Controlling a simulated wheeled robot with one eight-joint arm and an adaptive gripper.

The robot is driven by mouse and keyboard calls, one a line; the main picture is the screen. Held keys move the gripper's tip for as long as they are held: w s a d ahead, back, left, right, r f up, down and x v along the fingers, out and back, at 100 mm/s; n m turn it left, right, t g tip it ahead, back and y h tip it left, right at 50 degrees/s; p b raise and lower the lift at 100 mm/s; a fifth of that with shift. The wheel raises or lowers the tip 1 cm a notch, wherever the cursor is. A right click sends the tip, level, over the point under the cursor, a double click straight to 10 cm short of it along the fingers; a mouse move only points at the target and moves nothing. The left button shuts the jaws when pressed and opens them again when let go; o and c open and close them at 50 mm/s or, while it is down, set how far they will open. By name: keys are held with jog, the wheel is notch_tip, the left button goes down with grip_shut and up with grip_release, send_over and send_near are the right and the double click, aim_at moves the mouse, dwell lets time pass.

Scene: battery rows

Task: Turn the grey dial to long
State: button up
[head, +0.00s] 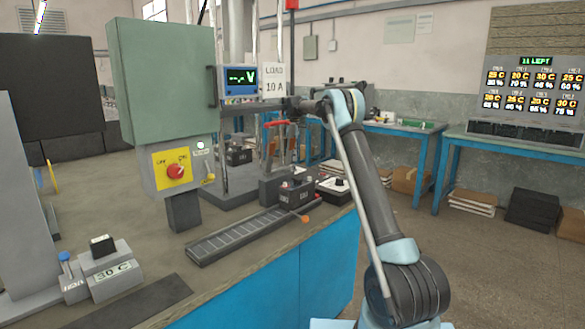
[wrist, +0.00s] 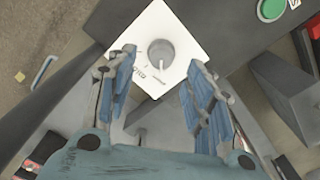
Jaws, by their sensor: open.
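The grey dial (wrist: 161,52) sits on a white square plate (wrist: 178,25) in the wrist view. It is round, with a pale pointer slanting toward the lower right. Small dark lettering at the plate's lower left is too blurred to read surely. My gripper (wrist: 162,68) is open, with its blue-padded fingers on either side of the dial's near side. I see no contact with the dial.
A green round button (wrist: 271,9) lies right of the plate. On the bench stand a green cabinet (head: 160,80) with a red switch (head: 176,171), a voltage display (head: 240,82), a slotted rail (head: 240,235) and a box with a black knob (head: 338,184).

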aim_at(293, 165)
jog(key=shift+f, duration=2.8)
